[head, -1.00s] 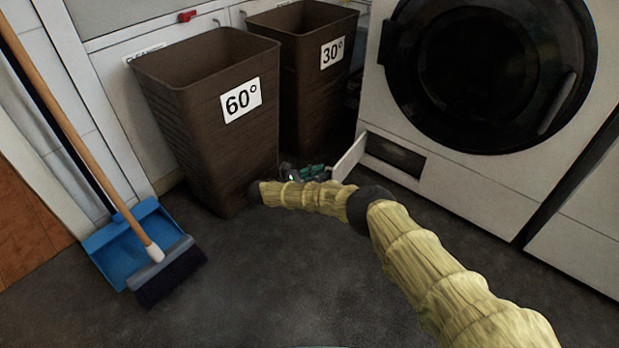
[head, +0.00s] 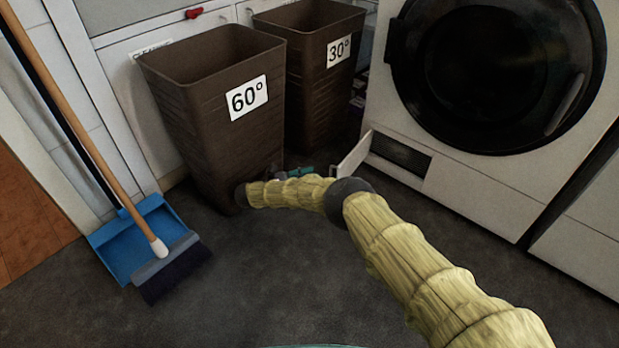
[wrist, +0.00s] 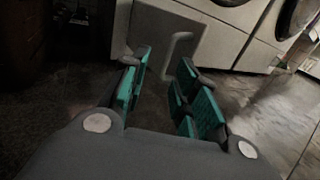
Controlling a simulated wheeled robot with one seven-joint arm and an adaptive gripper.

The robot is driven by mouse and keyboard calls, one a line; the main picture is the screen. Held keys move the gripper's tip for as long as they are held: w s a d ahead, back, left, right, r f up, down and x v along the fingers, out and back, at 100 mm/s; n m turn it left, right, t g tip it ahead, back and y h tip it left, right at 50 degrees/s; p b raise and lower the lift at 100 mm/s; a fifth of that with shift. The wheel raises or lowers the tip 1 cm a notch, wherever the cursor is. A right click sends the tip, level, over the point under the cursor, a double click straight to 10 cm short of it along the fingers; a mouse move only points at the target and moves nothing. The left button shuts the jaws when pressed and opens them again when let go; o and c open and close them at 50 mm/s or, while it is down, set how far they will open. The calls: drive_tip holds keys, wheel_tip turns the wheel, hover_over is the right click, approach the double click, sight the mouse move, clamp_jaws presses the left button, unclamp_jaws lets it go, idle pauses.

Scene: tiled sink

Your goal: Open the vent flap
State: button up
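The vent flap (head: 355,156) is a small pale panel low on the front of the washing machine. It stands swung outward at the left of a dark opening (head: 400,155). In the wrist view the flap (wrist: 150,28) is a grey panel with a raised bar handle, ahead of my fingers. My gripper (head: 300,172) is low on the floor side, left of the flap, and mostly hidden behind my arm. I cannot tell whether a fingertip touches the flap.
Brown baskets marked 60° (head: 215,110) and 30° (head: 315,75) stand left of and behind my gripper. The washing machine (head: 480,165) rises on the right. A broom (head: 150,245) and blue dustpan (head: 125,250) are at the left. The dark floor in front is clear.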

drive_tip(key=shift+w+r, duration=0.1)
drive_tip(key=c, duration=0.3)
drive_tip(key=shift+w+d+r+n+t, duration=0.15)
drive_tip(key=shift+w+d+n+t, duration=0.05)
drive_tip(key=shift+n+t, duration=0.35)
clamp_jaws()
drive_tip(key=s+d+n+t+y+p, duration=0.45)
drive_tip(key=s+d+n+y, duration=0.45)
drive_tip(key=n, duration=0.7)
drive_tip(key=s+d+n+t+y+p, duration=0.3)
drive_tip(key=s+d+n+t+y, duration=0.55)
drive_tip(key=n, duration=0.85)
drive_tip(key=w+a+g+y+b, duration=0.2)
drive_tip(key=w+b, duration=0.5)
drive_tip(key=w, duration=0.6)
drive_tip(key=shift+w+a+f+g, duration=0.2)
drive_tip(key=shift+a+f+g, duration=0.15)
drive_tip(key=shift+a, duration=0.4)
